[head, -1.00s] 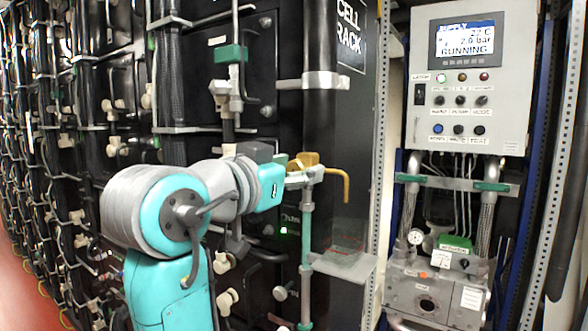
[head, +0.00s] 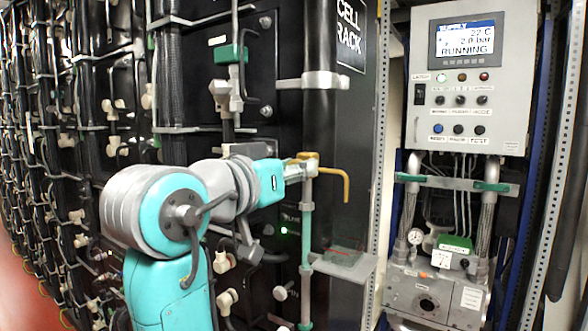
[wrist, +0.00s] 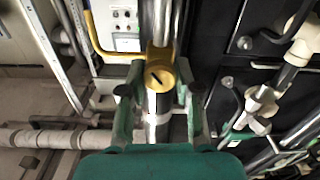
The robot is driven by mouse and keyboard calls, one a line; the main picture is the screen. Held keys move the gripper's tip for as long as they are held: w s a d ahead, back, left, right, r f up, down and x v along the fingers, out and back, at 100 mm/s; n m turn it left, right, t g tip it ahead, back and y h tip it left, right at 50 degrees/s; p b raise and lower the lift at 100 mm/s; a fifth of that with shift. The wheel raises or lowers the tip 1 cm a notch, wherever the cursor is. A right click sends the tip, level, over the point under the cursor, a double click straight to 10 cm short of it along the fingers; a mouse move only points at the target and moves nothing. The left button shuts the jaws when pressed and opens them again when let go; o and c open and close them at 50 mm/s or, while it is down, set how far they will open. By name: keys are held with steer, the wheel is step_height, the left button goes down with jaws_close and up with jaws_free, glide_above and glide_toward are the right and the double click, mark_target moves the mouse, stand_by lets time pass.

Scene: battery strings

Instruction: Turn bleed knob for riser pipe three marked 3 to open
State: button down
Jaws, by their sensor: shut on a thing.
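The brass bleed knob (wrist: 159,76) is in the middle of the wrist view, with a dark slot across its face, slanting slightly. My gripper (wrist: 158,95) has one finger on each side of the knob and is shut on it. In the head view the brass fitting (head: 306,157) sits on top of a teal-banded riser pipe (head: 307,225), with a bent brass spout (head: 345,185) hanging to its right. My gripper (head: 298,170) reaches it from the left there, and its fingers are partly hidden. I cannot read a number 3 on the pipe.
A clear tray on a grey shelf (head: 350,264) lies below the spout. A control panel (head: 468,80) reading RUNNING hangs at the right, above a pump unit (head: 430,295). Black battery racks with pipes (head: 110,80) fill the left.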

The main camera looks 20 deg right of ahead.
steer(key=n, duration=1.1)
steer(key=shift+w, duration=0.1)
steer(key=n, duration=0.3)
steer(key=shift+a+f+n, duration=0.1)
steer(key=shift+n, duration=0.2)
steer(key=n, duration=0.3)
steer(key=shift+n, duration=0.3)
steer(key=n, duration=0.3)
steer(key=shift+f+n, duration=0.1)
steer(key=shift+n, duration=0.2)
steer(key=n, duration=0.6)
steer(key=shift+n, duration=0.3)
steer(key=c, duration=0.8)
jaws_free()
